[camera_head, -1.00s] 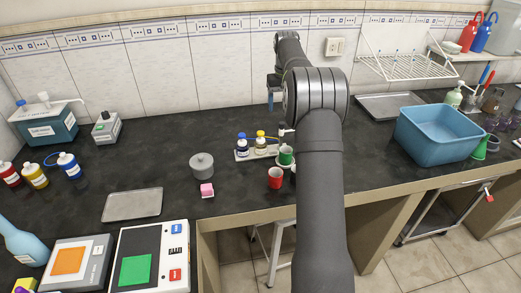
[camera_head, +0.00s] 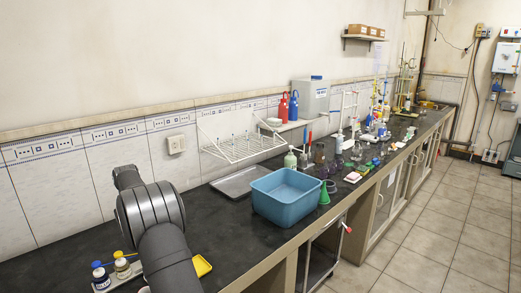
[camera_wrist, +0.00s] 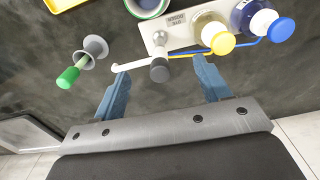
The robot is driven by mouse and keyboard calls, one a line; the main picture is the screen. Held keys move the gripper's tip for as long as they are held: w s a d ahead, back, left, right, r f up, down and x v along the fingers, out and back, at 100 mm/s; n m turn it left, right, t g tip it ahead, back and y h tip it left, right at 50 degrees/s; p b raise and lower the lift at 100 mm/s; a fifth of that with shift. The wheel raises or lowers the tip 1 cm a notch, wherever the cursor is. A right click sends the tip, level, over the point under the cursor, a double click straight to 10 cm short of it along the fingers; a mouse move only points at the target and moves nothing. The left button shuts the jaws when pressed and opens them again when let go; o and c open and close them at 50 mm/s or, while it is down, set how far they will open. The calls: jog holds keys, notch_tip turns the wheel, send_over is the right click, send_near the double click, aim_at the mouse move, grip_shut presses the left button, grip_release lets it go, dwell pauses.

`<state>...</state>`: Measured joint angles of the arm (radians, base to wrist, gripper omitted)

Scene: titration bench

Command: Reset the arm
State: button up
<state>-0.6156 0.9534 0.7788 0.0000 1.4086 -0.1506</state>
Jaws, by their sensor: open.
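My gripper (camera_wrist: 160,67) shows in the wrist view with its two blue fingers spread apart and nothing held between them. It is above the dark bench, close to a white holder (camera_wrist: 157,27) with a blue-capped bottle (camera_wrist: 262,20), a yellow-capped bottle (camera_wrist: 215,40) and a grey-capped piece (camera_wrist: 159,69) with a white spout. The grey-capped piece appears between the fingertips in the picture; I cannot tell the height gap. In the head view my arm fills the lower left and its fingers are hidden.
A green-handled item (camera_wrist: 78,68) and a green-rimmed cup (camera_wrist: 147,6) are near the gripper. A yellow tray (camera_head: 202,266) lies beside my arm. The bench front edge is near.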

dwell(0.3)
notch_tip(320, 180, up, 6)
jog(key=shift+r, duration=0.2)
notch_tip(320, 180, down, 7)
jog(key=shift+r, duration=0.1)
jog(key=shift+r+m, duration=0.2)
jog(key=shift+m, duration=0.6)
jog(key=m, duration=1.1)
jog(key=shift+m, duration=0.3)
jog(key=m, duration=0.4)
jog(key=shift+m, duration=0.3)
notch_tip(320, 180, up, 8)
jog(key=shift+f, duration=0.2)
